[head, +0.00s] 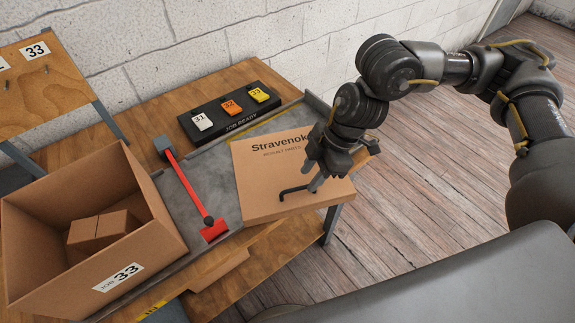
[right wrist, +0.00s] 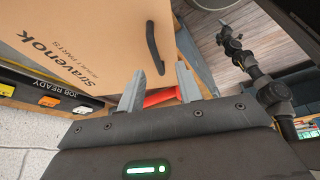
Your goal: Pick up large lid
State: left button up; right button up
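The large lid (head: 262,182) is a flat cardboard panel marked "Stravenok" with a black handle (head: 295,190) on top. It lies on the grey work surface and fills the upper left of the right wrist view (right wrist: 75,40). My right gripper (head: 318,180) is over the lid's right part, close to the handle. Its two grey fingers (right wrist: 160,88) are apart with nothing held between them; the handle shows just beyond the fingertips. My left gripper is outside the head view; a dark arm, apparently my left one, shows small in the right wrist view, its gripper (right wrist: 229,40) unclear.
An open cardboard box (head: 75,285) labelled 33 holds small boxes at left. A red-handled tool (head: 186,188) lies between box and lid. A black "JOB READY" rack (head: 229,112) with tags stands behind. A white brick wall (head: 260,40) bounds the back.

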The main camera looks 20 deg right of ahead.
aim_at(300, 188)
jog(key=shift+w+p+x, duration=0.1)
jog(key=shift+p+x, duration=0.25)
jog(key=shift+x, duration=0.95)
jog(key=shift+w+p+x, duration=0.15)
jog(key=shift+p+x, duration=0.2)
jog(key=shift+x, duration=1)
jog(key=shift+r, duration=0.1)
grip_shut()
